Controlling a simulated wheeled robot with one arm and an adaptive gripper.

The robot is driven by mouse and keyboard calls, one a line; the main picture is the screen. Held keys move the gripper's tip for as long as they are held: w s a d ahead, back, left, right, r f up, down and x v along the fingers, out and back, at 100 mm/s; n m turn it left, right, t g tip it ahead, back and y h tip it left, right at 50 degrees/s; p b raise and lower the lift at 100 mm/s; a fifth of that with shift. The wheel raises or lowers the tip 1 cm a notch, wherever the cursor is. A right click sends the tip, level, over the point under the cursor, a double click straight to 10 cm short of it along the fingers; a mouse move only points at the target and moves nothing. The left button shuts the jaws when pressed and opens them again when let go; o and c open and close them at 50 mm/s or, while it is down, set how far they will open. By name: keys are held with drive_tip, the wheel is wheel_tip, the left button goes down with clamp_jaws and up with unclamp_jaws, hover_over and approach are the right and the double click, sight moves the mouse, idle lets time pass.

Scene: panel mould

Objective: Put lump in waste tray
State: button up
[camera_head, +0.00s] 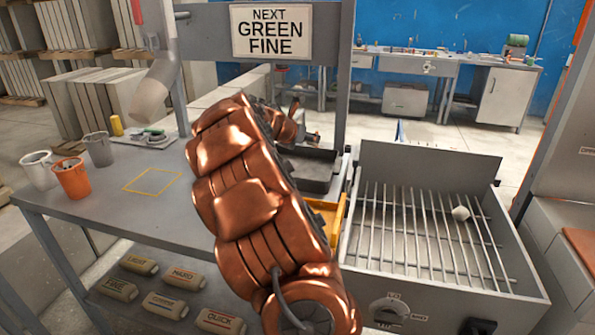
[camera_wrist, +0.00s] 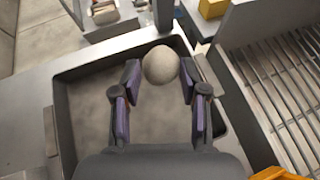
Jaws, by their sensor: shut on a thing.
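A rounded grey-beige lump (camera_wrist: 161,65) is held between the two fingertips of my gripper (camera_wrist: 160,78) in the wrist view. My gripper is shut on it. A shallow dark tray (camera_wrist: 66,125) lies below, with the lump over its far edge in the picture. The height of the lump above the tray is hard to judge. In the head view the dark tray (camera_head: 318,184) stands on the bench, partly hidden by my copper-coloured arm. My gripper (camera_head: 312,137) shows only slightly behind the arm there, and the held lump cannot be made out.
A metal box with a bar grate (camera_head: 400,232) stands right of the tray, a pale lump (camera_head: 461,213) on its bars. A yellow-orange bin (camera_head: 330,218) sits between. Cups (camera_head: 72,178) stand at left; a sign (camera_head: 271,32) hangs on the frame behind.

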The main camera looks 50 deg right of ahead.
drive_tip(key=shift+f, duration=4.8)
drive_tip(key=shift+f, duration=0.1)
drive_tip(key=o, duration=1.2)
drive_tip(key=shift+a+r, duration=0.4)
drive_tip(key=shift+a, duration=0.1)
drive_tip(key=b+v, duration=0.1)
drive_tip(key=v, duration=0.9)
drive_tip(key=shift+a+r, duration=0.2)
drive_tip(key=shift+a, duration=0.2)
